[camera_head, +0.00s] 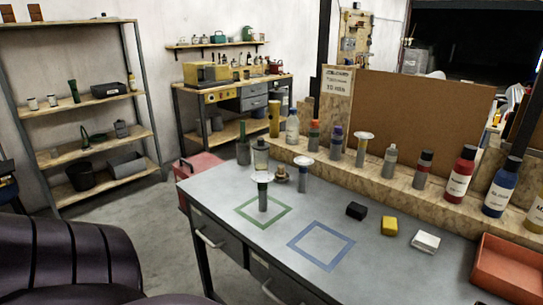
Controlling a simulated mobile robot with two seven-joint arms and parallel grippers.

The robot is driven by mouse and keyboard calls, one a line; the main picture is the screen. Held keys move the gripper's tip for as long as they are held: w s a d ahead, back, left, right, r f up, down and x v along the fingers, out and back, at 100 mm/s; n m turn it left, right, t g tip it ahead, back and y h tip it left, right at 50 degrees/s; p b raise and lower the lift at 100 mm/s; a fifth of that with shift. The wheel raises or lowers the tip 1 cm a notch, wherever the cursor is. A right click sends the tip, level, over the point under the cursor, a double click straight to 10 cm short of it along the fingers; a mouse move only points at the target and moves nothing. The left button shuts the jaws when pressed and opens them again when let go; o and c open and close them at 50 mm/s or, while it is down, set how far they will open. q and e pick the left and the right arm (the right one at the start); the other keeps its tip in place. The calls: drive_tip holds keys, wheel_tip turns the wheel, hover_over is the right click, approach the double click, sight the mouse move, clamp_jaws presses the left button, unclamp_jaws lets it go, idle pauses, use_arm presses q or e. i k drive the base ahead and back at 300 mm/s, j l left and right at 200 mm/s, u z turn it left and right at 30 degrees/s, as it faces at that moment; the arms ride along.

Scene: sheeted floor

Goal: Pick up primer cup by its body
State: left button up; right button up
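No label that I can read marks the primer cup, so I cannot tell for sure which piece it is. A slim upright cup with a wide pale top and a green band (263,196) stands inside the green square outline on the grey table (220,192). A similar cup with a pale top and a blue band (303,180) stands behind it to the right. A third pale-topped one (362,152) stands on the wooden ledge. Neither of my grippers is in view, and nothing is seen holding these cups.
A blue square outline (321,246) on the table is empty. Black (356,210), yellow (389,226) and white (425,242) blocks lie right of it. An orange tray (507,272) is at the right edge. Several bottles line the ledge (345,172). A small brass piece (282,175) stands between the two table cups.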

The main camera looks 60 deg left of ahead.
sight(260, 158)
drive_tip(key=k+u, duration=0.15)
drive_tip(key=k, duration=0.45)
drive_tip(key=u, duration=1.35)
drive_tip(key=k+l+u, duration=0.1)
drive_tip(key=l+u, duration=0.35)
drive_tip(key=l, duration=0.15)
drive_tip(key=k+l, duration=0.1)
drive_tip(key=l, duration=0.4)
drive_tip(key=i+j+z, duration=0.1)
drive_tip(key=i+j, duration=0.15)
drive_tip(key=i+j+z, duration=0.1)
drive_tip(key=j, duration=0.35)
drive_tip(key=i+j, duration=0.3)
drive_tip(key=i+j+z, duration=0.15)
drive_tip(key=j, duration=0.3)
drive_tip(key=i+j+z, duration=0.1)
drive_tip(key=i+j, duration=0.15)
drive_tip(key=j, duration=0.15)
drive_tip(key=i+j+z, duration=0.1)
drive_tip(key=j, duration=0.3)
drive_tip(key=i+j+z, duration=0.1)
drive_tip(key=i+j, duration=0.15)
drive_tip(key=j, duration=0.2)
drive_tip(key=i+j, duration=0.15)
drive_tip(key=j, duration=0.3)
drive_tip(key=z, duration=0.05)
